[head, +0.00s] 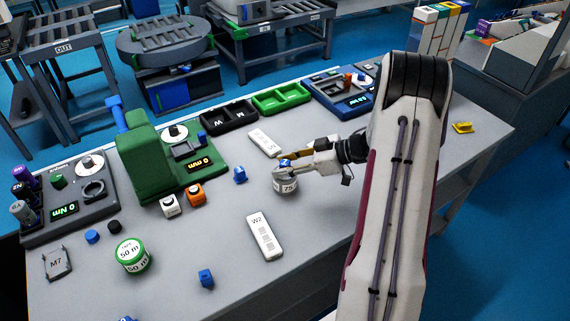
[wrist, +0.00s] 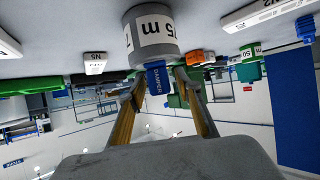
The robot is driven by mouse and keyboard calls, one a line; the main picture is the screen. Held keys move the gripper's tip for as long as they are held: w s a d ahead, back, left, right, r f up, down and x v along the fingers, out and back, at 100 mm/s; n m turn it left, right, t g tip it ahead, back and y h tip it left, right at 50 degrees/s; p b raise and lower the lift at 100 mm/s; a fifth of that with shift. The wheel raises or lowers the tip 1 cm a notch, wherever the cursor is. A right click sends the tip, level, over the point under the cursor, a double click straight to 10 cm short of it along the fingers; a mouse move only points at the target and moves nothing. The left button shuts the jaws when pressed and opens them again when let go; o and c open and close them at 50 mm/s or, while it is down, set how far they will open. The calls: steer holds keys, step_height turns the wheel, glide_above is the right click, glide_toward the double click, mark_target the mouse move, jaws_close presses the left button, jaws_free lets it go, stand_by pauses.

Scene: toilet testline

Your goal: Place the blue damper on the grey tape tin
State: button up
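The grey tape tin (head: 285,185) with a white "75" label stands upright on the bench. The blue damper (head: 286,163) is on top of the tin. In the wrist view, which is upside down, the damper (wrist: 157,78) shows its "DAMPER" label against the tin (wrist: 152,35). My gripper (head: 289,164) reaches in from the right just above the tin's top. Its two yellowish fingers (wrist: 159,80) stand on either side of the damper, with a small gap visible on the right side. The exact contact under the damper is hidden.
A white W2 module (head: 264,237) lies in front of the tin, another white module (head: 264,143) behind it. Small blue parts (head: 240,175) (head: 206,278) lie left and front-left. A green tape tin (head: 132,256) and green press (head: 150,160) stand left.

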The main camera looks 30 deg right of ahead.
steer(key=shift+r, duration=0.1)
stand_by(0.3)
steer(key=shift+d+r, duration=0.1)
steer(key=v, duration=1.2)
stand_by(0.5)
